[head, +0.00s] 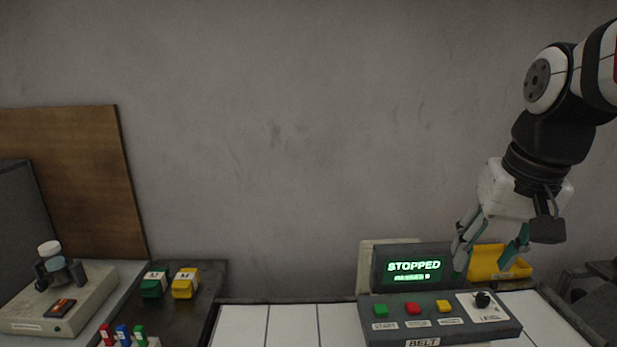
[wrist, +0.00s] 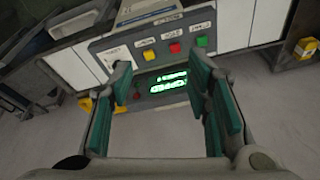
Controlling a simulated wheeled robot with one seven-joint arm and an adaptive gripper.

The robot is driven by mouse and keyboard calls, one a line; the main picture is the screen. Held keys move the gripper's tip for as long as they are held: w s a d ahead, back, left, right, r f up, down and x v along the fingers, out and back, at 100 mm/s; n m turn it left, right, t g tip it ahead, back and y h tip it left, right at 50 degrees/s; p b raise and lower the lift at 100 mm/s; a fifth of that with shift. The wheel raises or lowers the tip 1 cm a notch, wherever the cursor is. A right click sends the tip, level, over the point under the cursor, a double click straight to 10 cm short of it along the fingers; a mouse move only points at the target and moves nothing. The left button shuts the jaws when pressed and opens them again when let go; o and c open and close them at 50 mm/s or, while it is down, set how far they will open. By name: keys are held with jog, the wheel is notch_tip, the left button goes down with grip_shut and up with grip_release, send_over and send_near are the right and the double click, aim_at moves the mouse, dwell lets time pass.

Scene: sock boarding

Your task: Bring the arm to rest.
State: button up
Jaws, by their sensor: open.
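My gripper (head: 489,262) hangs at the right in the head view, pointing down behind the belt control panel (head: 441,320). Its fingers are open and empty. In the wrist view my gripper (wrist: 162,92) shows two green-padded fingers spread apart, with the panel (wrist: 150,62) between and beyond them. The panel's display (head: 414,270) reads STOPPED in green. Green, red and yellow buttons and a black knob (head: 482,299) sit on the panel. I see no contact between the fingers and the panel.
A yellow bin (head: 498,264) stands behind the panel, partly hidden by my fingers. White belt slats (head: 290,325) run left of the panel. Green (head: 153,286) and yellow (head: 186,284) blocks marked M sit on a dark stand, near a beige device (head: 60,298). The wall area above is clear.

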jog(key=s+a+f+n+t, duration=0.2)
jog(key=s+a, duration=0.4)
jog(key=s, duration=0.6)
jog(key=shift+f+n, duration=0.25)
jog(key=shift+n, duration=0.25)
